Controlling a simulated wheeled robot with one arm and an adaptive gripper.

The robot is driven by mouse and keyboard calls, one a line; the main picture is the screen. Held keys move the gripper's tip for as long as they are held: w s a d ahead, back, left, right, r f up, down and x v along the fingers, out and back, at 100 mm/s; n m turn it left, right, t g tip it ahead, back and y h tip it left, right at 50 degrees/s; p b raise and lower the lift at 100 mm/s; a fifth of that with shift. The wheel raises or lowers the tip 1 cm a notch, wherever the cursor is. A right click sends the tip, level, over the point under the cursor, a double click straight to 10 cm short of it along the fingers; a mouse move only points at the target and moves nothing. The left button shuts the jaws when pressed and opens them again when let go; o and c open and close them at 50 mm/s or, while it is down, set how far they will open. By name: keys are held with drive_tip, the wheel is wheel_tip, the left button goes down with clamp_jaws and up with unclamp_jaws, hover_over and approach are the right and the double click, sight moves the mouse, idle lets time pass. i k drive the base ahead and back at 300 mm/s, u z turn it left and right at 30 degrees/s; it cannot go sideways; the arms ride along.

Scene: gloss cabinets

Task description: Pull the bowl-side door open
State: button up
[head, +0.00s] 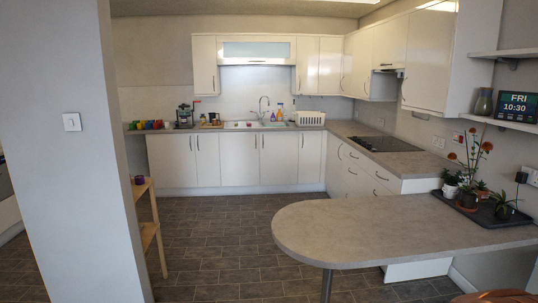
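White gloss cabinet doors line the back wall, and all look shut. Below the counter, a pair of doors (178,162) with vertical handles stands at the left, and another pair of doors (258,160) is under the sink (250,124). A further base door (310,157) is at the right corner. Wall doors (204,64) hang above. I cannot make out a bowl, so I cannot tell which door is the bowl-side one. My gripper is not in view.
A rounded grey peninsula counter (390,228) on a metal leg (326,286) blocks the right foreground. A pale wall (70,200) and wooden stand (149,225) are at the left. The dark tiled floor (215,240) between them is clear up to the back cabinets.

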sight(278, 150)
drive_tip(key=u, duration=0.6)
drive_tip(key=i, duration=5.8)
drive_tip(key=z, duration=1.3)
drive_tip(key=i, duration=2.55)
drive_tip(key=u, duration=0.8)
